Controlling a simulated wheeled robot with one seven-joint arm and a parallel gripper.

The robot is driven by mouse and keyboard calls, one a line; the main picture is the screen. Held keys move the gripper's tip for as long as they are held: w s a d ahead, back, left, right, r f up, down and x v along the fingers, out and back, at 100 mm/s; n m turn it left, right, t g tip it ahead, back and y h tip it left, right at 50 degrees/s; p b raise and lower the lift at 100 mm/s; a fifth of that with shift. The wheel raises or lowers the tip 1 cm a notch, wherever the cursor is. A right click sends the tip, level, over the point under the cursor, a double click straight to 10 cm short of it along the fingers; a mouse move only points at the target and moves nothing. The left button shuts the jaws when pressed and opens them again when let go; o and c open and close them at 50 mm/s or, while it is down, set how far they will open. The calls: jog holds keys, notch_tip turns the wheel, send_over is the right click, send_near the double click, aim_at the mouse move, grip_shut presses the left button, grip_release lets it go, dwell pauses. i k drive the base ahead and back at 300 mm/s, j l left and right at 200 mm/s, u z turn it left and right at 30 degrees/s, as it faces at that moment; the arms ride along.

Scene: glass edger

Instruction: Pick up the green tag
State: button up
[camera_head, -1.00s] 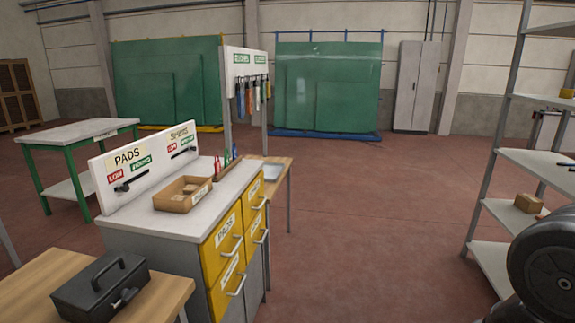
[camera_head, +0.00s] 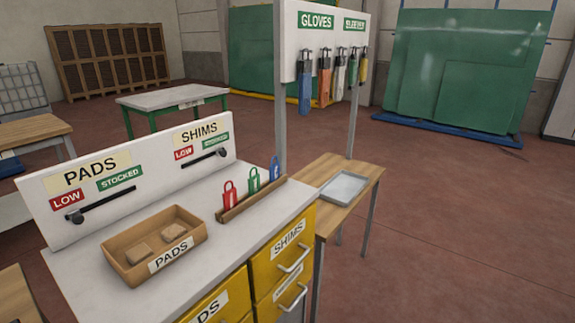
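The green tag (camera_head: 254,181) stands upright in a wooden rack (camera_head: 250,199) on the white top of the cabinet. It is between a red tag (camera_head: 229,194) on its left and a blue tag (camera_head: 275,167) on its right. All have a hole near the top. The green tag carries a white mark. My gripper is not in view.
A cardboard bin (camera_head: 154,246) labelled PADS holds small blocks on the cabinet top. A sign panel (camera_head: 135,190) stands behind it. A wooden table (camera_head: 362,173) with a grey tray (camera_head: 344,187) and a glove post (camera_head: 280,120) stand beyond the rack. Floor at right is clear.

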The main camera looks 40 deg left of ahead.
aim_at(254, 182)
jog(key=i+u, duration=0.15)
jog(key=i, duration=0.45)
jog(key=i+l+u, duration=0.1)
jog(key=i, duration=0.5)
jog(key=i+u, duration=0.25)
jog(key=u, duration=0.2)
jog(key=i+l+u, duration=0.1)
jog(key=u, duration=0.35)
jog(key=i+l+u, duration=0.2)
jog(key=u, duration=0.25)
jog(key=i, duration=0.1)
